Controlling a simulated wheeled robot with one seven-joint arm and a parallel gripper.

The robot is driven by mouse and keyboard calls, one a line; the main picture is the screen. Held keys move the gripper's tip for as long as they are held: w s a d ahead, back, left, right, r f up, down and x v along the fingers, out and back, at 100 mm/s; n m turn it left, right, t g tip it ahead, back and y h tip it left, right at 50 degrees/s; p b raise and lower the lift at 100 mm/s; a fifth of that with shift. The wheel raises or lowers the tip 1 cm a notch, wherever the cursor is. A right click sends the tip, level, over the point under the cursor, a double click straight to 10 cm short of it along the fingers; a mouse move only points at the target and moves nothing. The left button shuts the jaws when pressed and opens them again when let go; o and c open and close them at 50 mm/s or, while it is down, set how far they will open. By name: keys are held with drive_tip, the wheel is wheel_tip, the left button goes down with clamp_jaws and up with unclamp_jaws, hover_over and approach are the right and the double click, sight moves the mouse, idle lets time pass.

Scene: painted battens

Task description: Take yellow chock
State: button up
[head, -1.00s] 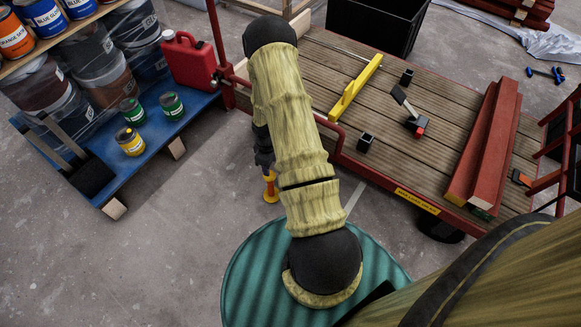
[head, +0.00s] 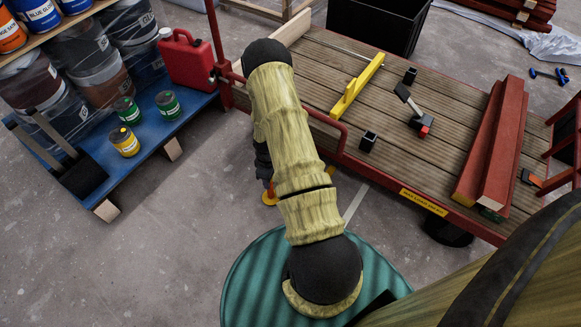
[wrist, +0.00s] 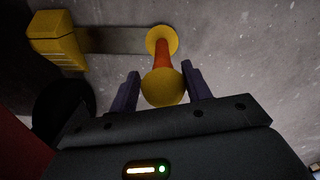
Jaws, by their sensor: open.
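A yellow-and-orange post stands on the floor; in the head view its lower part (head: 269,194) shows beside my arm. In the wrist view it has a round yellow knob (wrist: 162,88), an orange neck and a yellow disc base. My gripper (wrist: 161,85) is open, with one finger on each side of the knob. A ridged yellow block (wrist: 57,40), which looks like the chock, lies at the upper left of the wrist view. A grey strip (wrist: 112,40) runs from it to the post's base; I cannot tell whether they are joined.
A red-framed cart with a plank deck (head: 320,70) stands right of my arm, carrying a yellow bar (head: 357,86) and red beams (head: 490,145). A blue shelf (head: 95,190) with cans stands left. A green ribbed drum (head: 250,285) is in front. Floor between shelf and drum is clear.

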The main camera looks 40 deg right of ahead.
drive_tip(key=f+b, duration=0.2)
drive_tip(key=f, duration=0.1)
drive_tip(key=f+b, duration=0.1)
drive_tip(key=shift+a+f, duration=0.25)
drive_tip(key=shift+f, duration=0.1)
drive_tip(key=shift+c, duration=0.2)
clamp_jaws()
drive_tip(key=shift+w, duration=0.1)
